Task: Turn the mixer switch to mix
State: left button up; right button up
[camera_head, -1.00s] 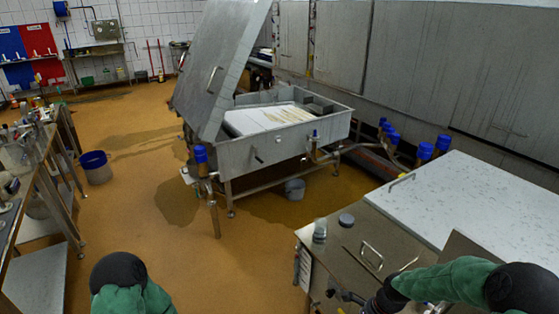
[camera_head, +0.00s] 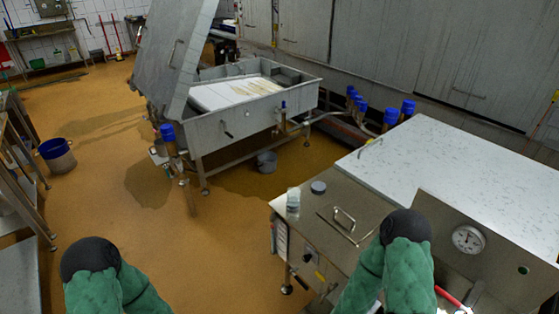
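The steel machine (camera_head: 318,222) at lower right has a front panel with a small dark round knob (camera_head: 307,257) and a yellow label (camera_head: 320,276). The knob may be the mixer switch, but its markings are too small to read. My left arm shows at the bottom left only as a green sleeve and black joint. My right arm's black joint and green sleeve rise in front of the machine and cover part of its front. Neither gripper shows, so I cannot see whether either is open or touching anything.
A jar (camera_head: 293,198) and a dark round lid (camera_head: 318,187) stand on the machine's top, near a metal handle (camera_head: 344,218). A gauge panel (camera_head: 500,250) stands at right. A blue bucket (camera_head: 57,155) is at left. The brown floor between is open.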

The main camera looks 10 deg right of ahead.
aim_at(306, 259)
jog(key=i+j+z, duration=0.15)
jog(key=i+j, duration=0.25)
jog(key=i+j+z, duration=0.15)
jog(key=i+j, duration=0.2)
jog(key=j, duration=0.2)
